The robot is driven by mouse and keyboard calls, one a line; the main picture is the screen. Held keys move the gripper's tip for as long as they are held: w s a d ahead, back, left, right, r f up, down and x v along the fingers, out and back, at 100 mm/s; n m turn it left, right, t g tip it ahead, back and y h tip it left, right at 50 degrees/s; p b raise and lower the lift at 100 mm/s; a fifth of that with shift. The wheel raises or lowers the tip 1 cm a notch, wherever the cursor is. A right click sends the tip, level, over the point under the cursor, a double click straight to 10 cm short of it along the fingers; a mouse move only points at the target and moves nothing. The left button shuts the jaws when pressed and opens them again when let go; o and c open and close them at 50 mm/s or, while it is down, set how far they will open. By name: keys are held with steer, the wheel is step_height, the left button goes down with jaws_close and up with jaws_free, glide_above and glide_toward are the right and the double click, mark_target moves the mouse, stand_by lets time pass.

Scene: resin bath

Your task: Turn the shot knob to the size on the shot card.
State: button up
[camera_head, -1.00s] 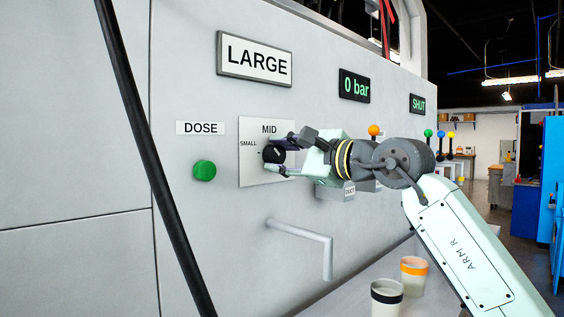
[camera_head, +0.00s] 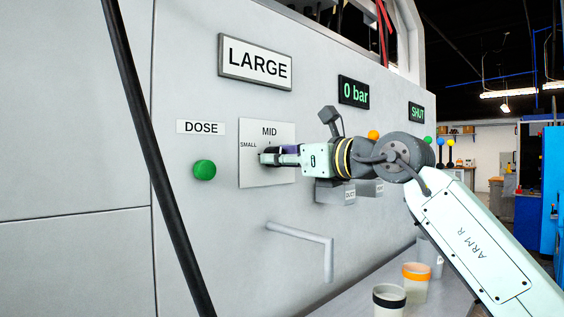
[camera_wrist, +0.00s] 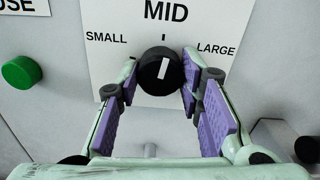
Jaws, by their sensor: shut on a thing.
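The shot card (camera_head: 256,62) reads LARGE, high on the grey machine front. The shot knob (camera_wrist: 161,68) is round and black with a white pointer line. It sits on a white dial plate (camera_head: 250,176) marked SMALL, MID and LARGE. In the wrist view the pointer points up near the MID mark, leaning slightly right. My gripper (camera_wrist: 160,75) is shut on the knob, with a finger at its left and right sides. In the head view my gripper (camera_head: 267,158) covers most of the knob and the LARGE mark.
A green DOSE button (camera_head: 204,170) is left of the plate; it also shows in the wrist view (camera_wrist: 24,72). A bent grey pipe (camera_head: 305,235) is below. Cups (camera_head: 415,284) stand on the ledge at lower right. Displays read 0 bar (camera_head: 354,91) and SHUT (camera_head: 417,113).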

steer(key=m+b, duration=0.1)
steer(key=m, duration=1.2)
steer(key=shift+m+b, duration=0.3)
steer(key=shift+m, duration=0.1)
stand_by(0.4)
steer(key=o, duration=1.2)
steer(key=shift+c, duration=0.2)
steer(key=v, duration=1.2)
